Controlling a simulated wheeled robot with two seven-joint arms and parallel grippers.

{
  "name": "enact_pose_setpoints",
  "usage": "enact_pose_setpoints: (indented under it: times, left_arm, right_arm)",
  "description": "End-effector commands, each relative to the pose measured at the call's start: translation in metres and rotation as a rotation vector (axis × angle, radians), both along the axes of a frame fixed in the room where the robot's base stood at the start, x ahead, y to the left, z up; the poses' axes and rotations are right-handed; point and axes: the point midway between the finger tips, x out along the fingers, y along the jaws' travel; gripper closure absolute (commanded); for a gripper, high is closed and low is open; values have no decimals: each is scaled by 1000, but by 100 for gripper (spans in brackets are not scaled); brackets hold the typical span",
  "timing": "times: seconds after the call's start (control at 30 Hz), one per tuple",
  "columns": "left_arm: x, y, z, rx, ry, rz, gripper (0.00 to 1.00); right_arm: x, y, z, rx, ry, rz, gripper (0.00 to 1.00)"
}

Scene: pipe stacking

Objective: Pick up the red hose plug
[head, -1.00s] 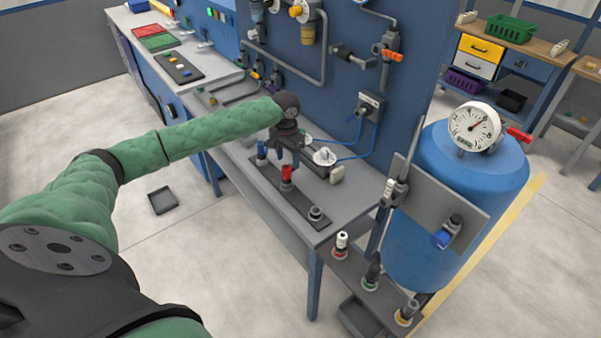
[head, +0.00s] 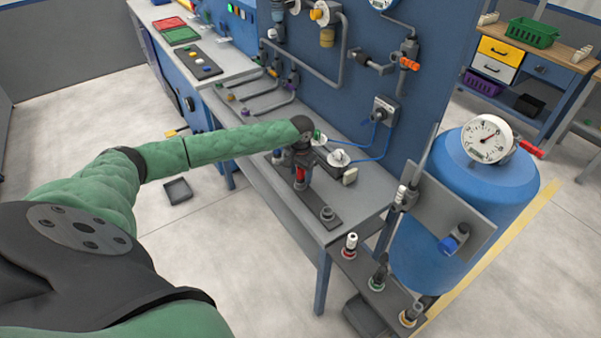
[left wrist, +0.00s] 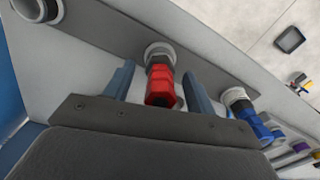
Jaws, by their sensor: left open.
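The red hose plug (head: 300,176) stands upright in a fitting on the dark rack strip (head: 322,206) on the grey bench. In the left wrist view the red plug (left wrist: 160,86) shows between the two fingers of my left gripper (left wrist: 158,84). The fingers are open, one on each side, with gaps showing beside the plug. In the head view my left gripper (head: 300,168) is directly over the plug and partly hides it. A blue plug (left wrist: 250,115) stands beside it in the same strip. My right gripper is not in view.
A pale connector (head: 349,176) and a white round part (head: 338,158) lie behind the strip. The blue panel (head: 350,90) rises behind, and a blue tank (head: 462,200) stands at right.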

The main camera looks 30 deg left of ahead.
Motion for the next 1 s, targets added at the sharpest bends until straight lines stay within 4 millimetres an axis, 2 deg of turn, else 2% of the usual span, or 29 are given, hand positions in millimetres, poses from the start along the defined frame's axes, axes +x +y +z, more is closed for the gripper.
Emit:
enact_pose_setpoints:
  times: [0.1, 0.37, 0.63, 1.0]
  left_arm:
    - [0, 1, -6, 1, 0, 0, 44]
    - [0, 0, -7, 1, 0, 0, 46]
    - [0, 0, -7, 1, 0, 0, 99]
    - [1, 0, -4, 0, -2, 0, 100]
  right_arm:
    - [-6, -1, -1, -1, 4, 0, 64]
    - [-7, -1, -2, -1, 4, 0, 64]
    - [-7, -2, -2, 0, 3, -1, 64]
    - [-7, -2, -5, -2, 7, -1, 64]
